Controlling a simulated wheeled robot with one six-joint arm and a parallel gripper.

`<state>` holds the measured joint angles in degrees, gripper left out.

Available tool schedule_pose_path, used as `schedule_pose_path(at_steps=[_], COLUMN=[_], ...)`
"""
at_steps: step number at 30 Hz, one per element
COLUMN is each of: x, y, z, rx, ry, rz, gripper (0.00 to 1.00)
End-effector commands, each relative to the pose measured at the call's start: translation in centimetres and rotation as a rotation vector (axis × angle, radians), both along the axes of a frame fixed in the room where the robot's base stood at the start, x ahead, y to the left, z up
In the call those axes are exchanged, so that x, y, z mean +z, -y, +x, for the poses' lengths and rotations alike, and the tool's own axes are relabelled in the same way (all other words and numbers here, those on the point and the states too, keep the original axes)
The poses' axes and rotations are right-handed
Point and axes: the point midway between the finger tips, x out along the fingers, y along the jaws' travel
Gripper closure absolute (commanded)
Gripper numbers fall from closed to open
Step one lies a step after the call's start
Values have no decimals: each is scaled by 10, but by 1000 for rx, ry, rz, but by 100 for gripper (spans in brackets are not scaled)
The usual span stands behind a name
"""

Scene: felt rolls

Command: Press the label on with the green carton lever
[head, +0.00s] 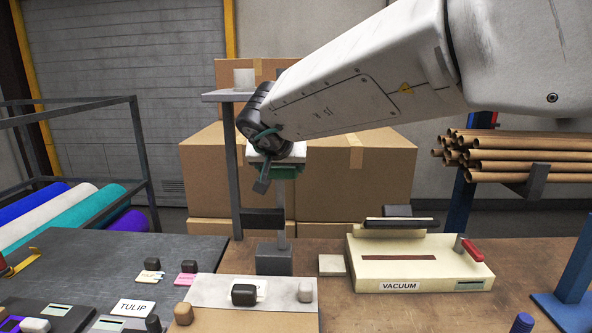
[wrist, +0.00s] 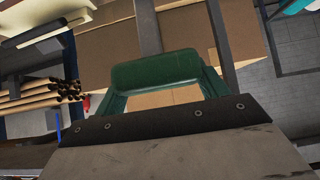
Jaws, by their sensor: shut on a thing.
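My gripper (head: 284,170) is pointed down in front of the stacked boxes, shut at a green piece; it also shows in the wrist view (wrist: 155,76). That green bar sits at the top of a grey post (head: 282,215), which runs down to a dark grey block (head: 274,259). The arm and gripper partly hide the lever, so its exact shape is unclear. A flat carton (head: 245,321) with a pale grey top strip lies in front of the block. A white label (head: 261,286) lies on the strip under a black knob (head: 243,294).
A dark column (head: 234,165) with a shelf stands left of the gripper. A cream vacuum unit (head: 420,263) with a red handle (head: 472,252) is at right. Labels, including a TULIP label (head: 133,308), lie on the dark mat (head: 85,250). Cardboard boxes (head: 375,180) stand behind.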

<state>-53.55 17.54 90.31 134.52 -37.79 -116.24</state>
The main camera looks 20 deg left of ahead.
Motion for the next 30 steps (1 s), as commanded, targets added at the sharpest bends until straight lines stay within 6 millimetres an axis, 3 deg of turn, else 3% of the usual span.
schedule_pose_path(at_steps=[1, 23, 24, 26, 30], x=[-8, -12, -12, -11, -8], y=[1, -5, -5, -6, -6], z=[3, 5, 5, 5, 5], rx=[-6, -4, -4, -3, -2], ry=[-26, -93, -93, -91, -88], rz=[-15, -44, -44, -42, -38], gripper=[68, 68, 19, 5, 5])
